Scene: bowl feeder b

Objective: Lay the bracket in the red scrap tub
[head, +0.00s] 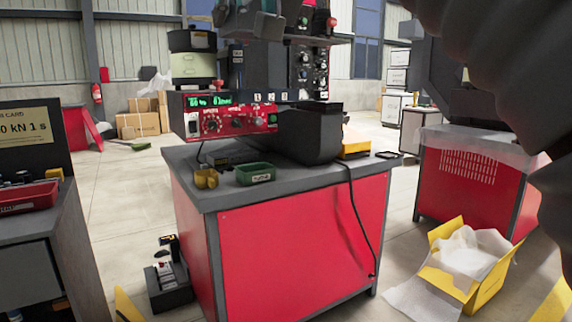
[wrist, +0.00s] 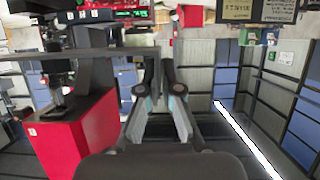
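In the wrist view my gripper (wrist: 160,92) has its fingers drawn in on a thin grey piece (wrist: 155,72). The piece stands up between the fingertips and looks like the bracket, seen nearly edge-on; its full shape is unclear. In the head view neither my gripper nor this piece shows. A red tub (head: 28,197) sits on the dark bench at the left edge of the head view, apart from the middle bench. It looks like the scrap tub, and its inside is mostly hidden.
An open yellow carton (head: 490,278) stands on the floor at right.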

